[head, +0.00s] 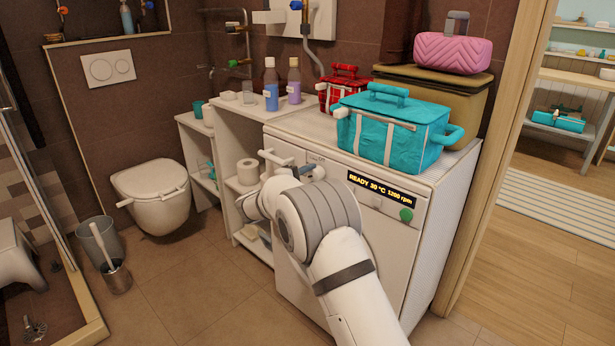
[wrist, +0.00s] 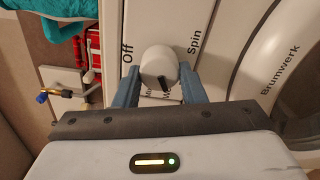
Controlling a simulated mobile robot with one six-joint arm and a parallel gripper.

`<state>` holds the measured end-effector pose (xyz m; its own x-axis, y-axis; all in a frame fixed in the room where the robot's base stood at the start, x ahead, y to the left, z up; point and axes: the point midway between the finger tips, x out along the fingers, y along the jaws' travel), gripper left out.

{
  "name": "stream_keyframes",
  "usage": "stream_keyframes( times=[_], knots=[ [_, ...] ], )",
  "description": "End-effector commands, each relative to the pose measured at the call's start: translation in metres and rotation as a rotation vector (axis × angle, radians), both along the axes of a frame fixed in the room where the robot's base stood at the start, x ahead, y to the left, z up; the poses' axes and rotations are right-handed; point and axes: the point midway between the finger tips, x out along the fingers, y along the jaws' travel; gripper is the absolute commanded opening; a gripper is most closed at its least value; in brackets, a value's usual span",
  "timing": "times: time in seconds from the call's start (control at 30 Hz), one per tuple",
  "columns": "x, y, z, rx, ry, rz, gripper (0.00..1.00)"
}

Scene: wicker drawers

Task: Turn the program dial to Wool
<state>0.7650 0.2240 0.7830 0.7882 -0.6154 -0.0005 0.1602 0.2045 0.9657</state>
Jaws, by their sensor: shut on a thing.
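The program dial (wrist: 157,66) is a round, light grey knob on the white washing machine front (wrist: 222,40) in the wrist view. My gripper (wrist: 159,78) is shut on it, with one blue-grey finger on each side. The word Off stands to the left of the dial and Spin to the right. A dark mark on the dial faces the lower edge, towards my gripper's body. Labels below the dial are partly covered and I cannot read them surely. In the head view my arm hides the dial. The machine's display (head: 381,188) reads READY 30 °C 1200 rpm.
A green button (head: 406,215) sits beside the display. A turquoise bag (head: 385,139) and a red basket (head: 343,82) stand on top of the machine. A white shelf (head: 232,140) with bottles and a paper roll adjoins its left side.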

Motion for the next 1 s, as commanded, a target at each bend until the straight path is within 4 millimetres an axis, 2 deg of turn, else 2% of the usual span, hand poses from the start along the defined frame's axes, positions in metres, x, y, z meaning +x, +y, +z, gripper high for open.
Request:
stream_keyframes(
  times=[0.2, 0.23, 0.5, 0.77, 1.0],
  knots=[
    [0.001, 0.003, 0.003, 0.001, -0.006, 0.008, 0.14],
    [0.001, 0.003, 0.003, 0.001, -0.006, 0.008, 0.38],
    [0.000, 0.001, 0.001, 0.000, -0.003, 0.004, 0.59],
    [-0.001, 0.002, 0.001, 0.001, -0.002, 0.002, 0.59],
    [-0.028, 0.024, 0.003, 0.001, -0.002, 0.005, 0.59]
  ],
)
